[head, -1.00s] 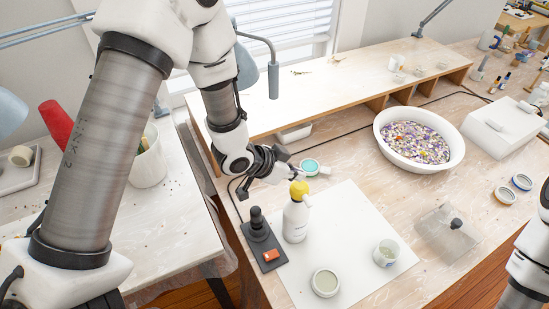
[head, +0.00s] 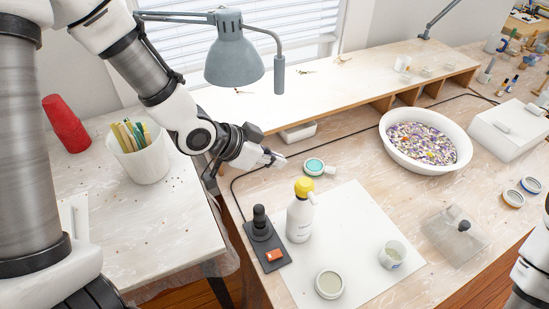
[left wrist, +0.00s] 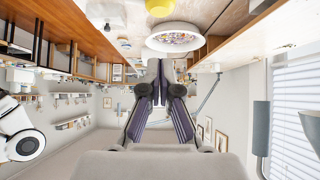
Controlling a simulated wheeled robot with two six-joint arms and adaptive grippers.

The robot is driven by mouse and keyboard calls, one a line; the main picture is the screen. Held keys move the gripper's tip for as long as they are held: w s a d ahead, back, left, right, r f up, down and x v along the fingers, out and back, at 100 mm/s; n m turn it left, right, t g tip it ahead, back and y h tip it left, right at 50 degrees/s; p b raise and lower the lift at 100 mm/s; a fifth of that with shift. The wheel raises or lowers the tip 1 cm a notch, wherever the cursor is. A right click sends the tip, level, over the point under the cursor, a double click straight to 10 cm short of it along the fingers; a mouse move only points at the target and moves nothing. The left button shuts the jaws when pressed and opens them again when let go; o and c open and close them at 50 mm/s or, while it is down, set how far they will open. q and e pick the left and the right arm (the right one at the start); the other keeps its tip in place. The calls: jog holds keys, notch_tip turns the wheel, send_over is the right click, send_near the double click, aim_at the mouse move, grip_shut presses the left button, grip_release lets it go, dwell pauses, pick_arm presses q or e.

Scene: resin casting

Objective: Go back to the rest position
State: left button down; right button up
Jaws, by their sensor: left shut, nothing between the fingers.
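My left gripper (head: 279,157) is above the left part of the workbench, behind the white bottle with the yellow cap (head: 300,215) and left of the small teal-filled jar (head: 314,167). Its fingers are shut and empty, and they also show together in the left wrist view (left wrist: 159,98). Nothing is between them. The left arm reaches in from the left, folded high over the side table. Part of my right arm shows at the right edge of the head view; its gripper is out of frame.
A grey lamp (head: 237,55) hangs near the left arm. A white bowl of petals (head: 466,155) stands to the right.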

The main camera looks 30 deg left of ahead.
dwell(0.3)
pick_arm(q)
jog(key=s+a+f+n+g+y+b, duration=0.1)
jog(key=s+f+n+g+y+b, duration=0.1)
jog(key=s+f, duration=0.5)
jog(key=s+a+f+n+g+y+b, duration=0.1)
jog(key=s+f, duration=0.6)
jog(key=f, duration=1)
jog(key=s+a+f+n+g+y+b, duration=0.2)
jog(key=s+f, duration=0.5)
jog(key=f, duration=0.5)
jog(key=n+g+b, duration=0.1)
jog(key=n+g, duration=0.1)
jog(key=n, duration=0.1)
jog(key=shift+s+f+y+b, duration=0.15)
jog(key=shift+s+y+b, duration=0.1)
jog(key=shift+y+b, duration=0.05)
